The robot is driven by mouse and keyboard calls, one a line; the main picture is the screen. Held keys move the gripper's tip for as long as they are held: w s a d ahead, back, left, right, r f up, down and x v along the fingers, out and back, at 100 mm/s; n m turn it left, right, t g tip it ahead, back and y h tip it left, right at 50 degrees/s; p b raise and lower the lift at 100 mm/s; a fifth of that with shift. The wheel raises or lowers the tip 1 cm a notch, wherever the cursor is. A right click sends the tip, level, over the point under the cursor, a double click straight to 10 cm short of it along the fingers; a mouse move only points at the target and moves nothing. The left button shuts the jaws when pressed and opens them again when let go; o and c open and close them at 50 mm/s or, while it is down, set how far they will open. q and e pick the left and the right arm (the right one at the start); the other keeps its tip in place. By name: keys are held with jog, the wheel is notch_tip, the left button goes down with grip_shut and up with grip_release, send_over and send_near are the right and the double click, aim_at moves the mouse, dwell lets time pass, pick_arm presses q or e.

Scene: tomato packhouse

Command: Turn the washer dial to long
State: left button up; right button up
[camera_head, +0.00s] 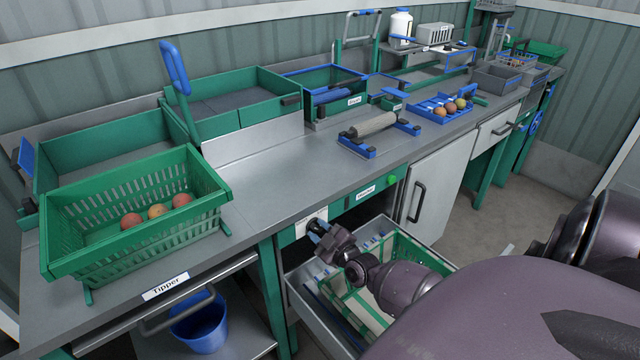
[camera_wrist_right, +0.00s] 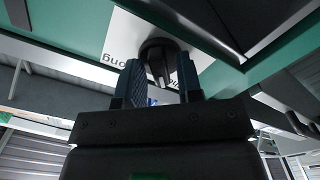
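The washer dial is a dark round knob (camera_wrist_right: 158,55) with a raised bar, on a white label plate (camera_wrist_right: 122,38). Part of the word "long" shows on the plate, upside down, left of the knob in the wrist view. In the head view the plate (camera_head: 303,222) is on the green front under the counter, and my gripper hides the knob. My right gripper (camera_head: 316,231) is at the panel; in the wrist view its two blue fingers (camera_wrist_right: 162,88) stand apart, one on each side of the knob's bar. Contact is unclear. My left gripper is out of view.
A pulled-out drawer (camera_head: 318,318) with a green-edged crate lies below my right wrist. The washer sign (camera_head: 366,192) and green button (camera_head: 392,180) are on the counter front. A green crate (camera_head: 75,236) with tomatoes stands left; a blue bucket (camera_head: 203,328) is below.

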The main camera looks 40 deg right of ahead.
grip_shut()
jog(key=shift+m, duration=0.3)
jog(key=m, duration=0.3)
jog(key=shift+m, duration=0.3)
jog(key=m, duration=0.3)
jog(key=shift+m, duration=0.3)
jog(key=m, duration=0.4)
jog(key=shift+f+m, duration=0.1)
jog(key=shift+m, duration=2)
jog(key=shift+o, duration=1.2)
grip_release()
